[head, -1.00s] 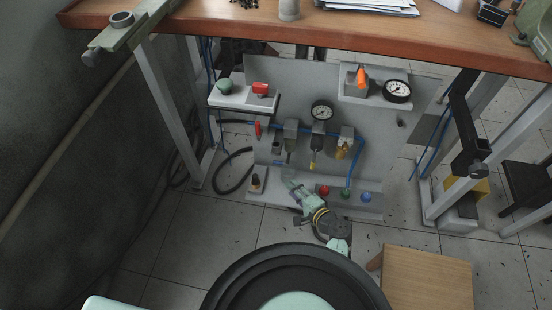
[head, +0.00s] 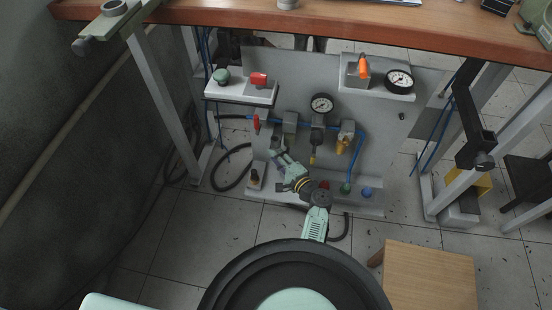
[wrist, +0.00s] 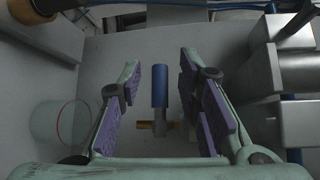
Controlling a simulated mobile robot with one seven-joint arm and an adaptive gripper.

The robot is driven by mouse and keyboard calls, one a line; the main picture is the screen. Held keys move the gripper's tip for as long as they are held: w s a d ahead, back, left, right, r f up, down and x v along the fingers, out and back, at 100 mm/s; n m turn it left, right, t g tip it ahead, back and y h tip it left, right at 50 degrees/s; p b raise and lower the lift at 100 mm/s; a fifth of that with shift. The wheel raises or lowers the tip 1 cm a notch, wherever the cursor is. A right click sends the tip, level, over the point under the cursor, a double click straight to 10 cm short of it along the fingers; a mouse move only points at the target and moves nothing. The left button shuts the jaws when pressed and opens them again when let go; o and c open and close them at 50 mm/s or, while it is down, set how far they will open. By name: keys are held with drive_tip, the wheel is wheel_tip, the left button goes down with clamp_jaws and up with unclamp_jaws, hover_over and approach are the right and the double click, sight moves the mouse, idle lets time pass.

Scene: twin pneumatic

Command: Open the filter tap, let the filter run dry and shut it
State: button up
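A small tap with a blue handle (wrist: 160,86) and a brass stem (wrist: 150,126) shows in the middle of the wrist view, with the handle pointing up the picture. My gripper (wrist: 160,75) is open, its purple-padded fingers on either side of the handle with gaps to both. In the head view my gripper (head: 276,151) is low at the panel, by the leftmost air unit (head: 290,123); it hides the tap there. A clear cup with a red line (wrist: 60,125) stands left of the tap in the wrist view. Any liquid in the filter cannot be made out.
Grey metal bodies (wrist: 280,70) stand close on the right in the wrist view. The panel (head: 375,140) carries a gauge (head: 321,103), a red lever (head: 257,124) and blue hoses. The workbench (head: 300,28) overhangs it. A wooden stool (head: 430,275) stands at the front right.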

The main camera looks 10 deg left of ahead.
drive_tip(key=shift+c, duration=0.2)
clamp_jaws()
idle(0.3)
